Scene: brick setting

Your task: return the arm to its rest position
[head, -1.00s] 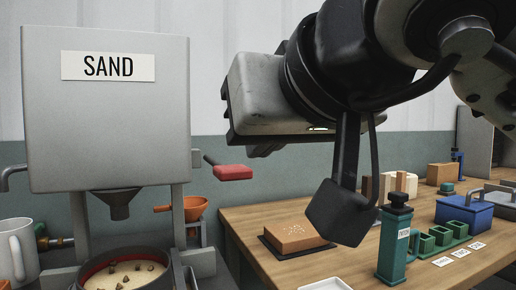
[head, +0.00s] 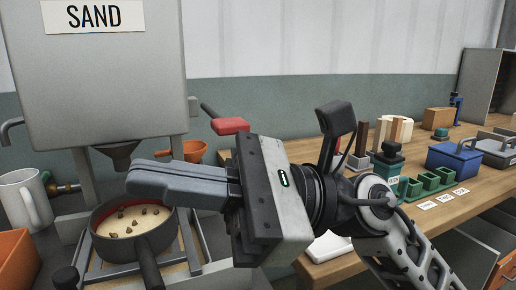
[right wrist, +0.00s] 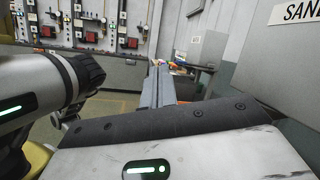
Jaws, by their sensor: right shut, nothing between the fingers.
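My right gripper (head: 135,182) reaches in from the right in the head view, its fingers pointing left. The two fingers lie together, shut, with nothing between them. In the picture they overlap the far rim of a dark pan of sand (head: 132,225) below the hopper; I cannot tell the exact gap. In the right wrist view the shut fingers (right wrist: 158,85) point away over open floor. My left gripper is not in the head view; a grey arm link with a black joint shows at the left of the right wrist view.
The grey SAND hopper (head: 115,75) with its red lever (head: 230,126) stands behind the fingers. A white mug (head: 25,198) and an orange container (head: 17,260) are at the left. The wooden bench (head: 440,208) at right holds a green bottle (head: 388,162), green moulds (head: 425,184) and a blue box (head: 453,160).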

